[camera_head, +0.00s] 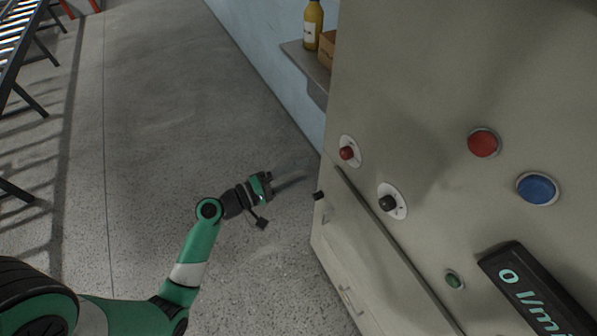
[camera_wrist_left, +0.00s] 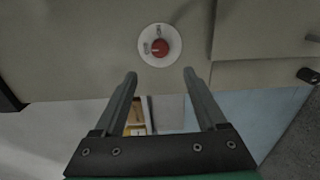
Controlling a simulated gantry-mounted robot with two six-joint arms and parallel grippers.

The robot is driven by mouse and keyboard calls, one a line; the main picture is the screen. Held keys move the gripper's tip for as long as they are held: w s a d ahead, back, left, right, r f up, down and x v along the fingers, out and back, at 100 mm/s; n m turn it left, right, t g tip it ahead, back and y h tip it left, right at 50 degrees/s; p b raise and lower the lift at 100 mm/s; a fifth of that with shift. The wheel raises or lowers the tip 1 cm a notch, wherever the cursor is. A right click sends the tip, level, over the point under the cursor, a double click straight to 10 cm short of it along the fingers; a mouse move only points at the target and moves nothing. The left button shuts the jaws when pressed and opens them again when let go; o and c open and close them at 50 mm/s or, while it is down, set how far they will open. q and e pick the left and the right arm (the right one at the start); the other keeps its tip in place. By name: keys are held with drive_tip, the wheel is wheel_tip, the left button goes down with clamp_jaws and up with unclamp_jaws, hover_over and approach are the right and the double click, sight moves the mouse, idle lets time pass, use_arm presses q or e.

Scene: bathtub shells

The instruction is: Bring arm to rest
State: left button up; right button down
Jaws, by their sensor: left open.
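My left gripper (camera_head: 290,177) is held out over the floor, just left of the beige control cabinet (camera_head: 420,60). In the left wrist view the gripper (camera_wrist_left: 160,78) is open, its two fingers apart with nothing between them. A red knob on a white round plate (camera_head: 347,152) sits on the cabinet face; in the left wrist view the red knob (camera_wrist_left: 160,47) lies just beyond the fingertips, apart from them. A black knob (camera_head: 388,203) sits to its right. My right gripper is in neither view.
A red button (camera_head: 484,142), a blue button (camera_head: 537,188), a green button (camera_head: 454,279) and a black display (camera_head: 535,293) are on the cabinet. A shelf (camera_head: 305,67) with a yellow bottle (camera_head: 312,25) stands behind. A roller conveyor (camera_head: 18,40) is at the far left. Open floor lies between.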

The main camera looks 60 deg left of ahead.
use_arm(q)
drive_tip(key=shift+w+d, duration=0.1)
idle(0.4)
drive_tip(key=w+d+r+m+h, duration=0.35)
drive_tip(key=d+r, duration=0.25)
drive_tip(key=r, duration=0.3)
drive_tip(key=w+d+r+m+t+h, duration=0.1)
drive_tip(key=w+d+r+m+h, duration=0.1)
drive_tip(key=d+r+m, duration=0.55)
drive_tip(key=w+d+r+m+h, duration=0.2)
drive_tip(key=w+d+r+h, duration=0.15)
drive_tip(key=r, duration=0.65)
drive_tip(key=s+d+r+m+t+y, duration=0.1)
drive_tip(key=s+d+r+m+t, duration=0.2)
drive_tip(key=r, duration=0.8)
drive_tip(key=s+d+r+m+t, duration=0.1)
drive_tip(key=s+r+m+t, duration=0.25)
drive_tip(key=s+r, duration=0.45)
drive_tip(key=a+r+n+t+y+p, duration=0.25)
drive_tip(key=a+r+y, duration=0.25)
drive_tip(key=r+y, duration=0.25)
wheel_tip(320, 180, up, 13)
drive_tip(key=m+p, duration=0.1)
drive_tip(key=p, duration=1.3)
drive_tip(key=shift+w+g, duration=0.2)
drive_tip(key=shift+g, duration=0.1)
